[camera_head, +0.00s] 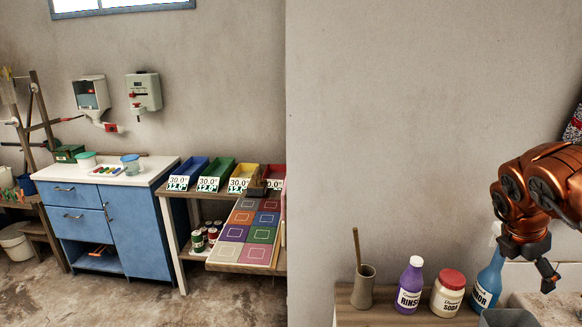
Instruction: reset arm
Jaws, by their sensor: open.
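My copper-coloured arm comes in from the right edge of the head view, bent downward. My gripper (548,277) hangs at the lower right, with a dark fingertip showing. It is open, and I see nothing held in it. It is just right of a blue bottle (488,281), partly overlapping it in the picture; I cannot tell whether they touch.
A wooden shelf (352,315) holds a brush in a pot (363,287), a purple rinse bottle (410,285) and a red-lidded soda jar (448,292). A grey container (508,317) stands in front. A blue cabinet (120,230) and coloured bins (217,173) are farther left.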

